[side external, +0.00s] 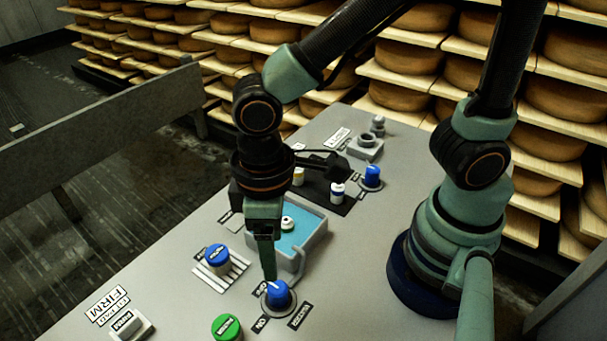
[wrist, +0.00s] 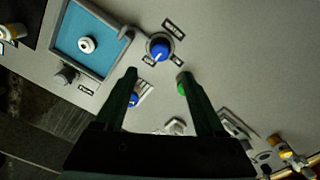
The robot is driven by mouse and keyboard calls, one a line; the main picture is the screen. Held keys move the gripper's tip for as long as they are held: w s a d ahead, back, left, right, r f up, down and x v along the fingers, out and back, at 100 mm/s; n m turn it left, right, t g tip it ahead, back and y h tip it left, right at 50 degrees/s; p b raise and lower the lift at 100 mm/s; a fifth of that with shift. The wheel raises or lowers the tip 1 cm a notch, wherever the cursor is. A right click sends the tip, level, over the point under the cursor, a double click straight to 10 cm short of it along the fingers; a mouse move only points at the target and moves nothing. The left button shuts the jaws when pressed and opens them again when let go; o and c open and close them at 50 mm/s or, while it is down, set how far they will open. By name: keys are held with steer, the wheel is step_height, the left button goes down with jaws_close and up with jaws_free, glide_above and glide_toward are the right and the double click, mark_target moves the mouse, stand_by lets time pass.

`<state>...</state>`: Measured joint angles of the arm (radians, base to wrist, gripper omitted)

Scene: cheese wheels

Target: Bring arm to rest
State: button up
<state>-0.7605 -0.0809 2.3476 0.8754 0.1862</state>
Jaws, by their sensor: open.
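My gripper (side external: 267,268) points down over the grey worktop (side external: 170,262), its tip close to a blue knob (side external: 278,297) with labels around it. In the wrist view my gripper's two fingers (wrist: 159,75) are spread apart with nothing between their tips. The blue knob (wrist: 159,48) shows just beyond the tips there. In the side view the finger overlaps the top of the knob, and I cannot tell whether they touch.
A blue button (side external: 217,256) and a green button (side external: 226,327) sit to the front. Small bottles stand on a dark mat (side external: 318,190). Cheese shelves (side external: 410,80) line the back.

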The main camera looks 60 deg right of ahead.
steer(key=shift+w, duration=0.1)
steer(key=w+d+r+m+t, duration=0.2)
steer(key=d+r, duration=0.4)
steer(key=d, duration=0.4)
steer(key=w+d+r+m+t, duration=0.3)
steer(key=w+d+r+m, duration=0.1)
steer(key=d, duration=0.6)
steer(key=shift+w+r+m+t, duration=0.3)
steer(key=shift+w+r, duration=0.35)
steer(key=shift+r, duration=0.2)
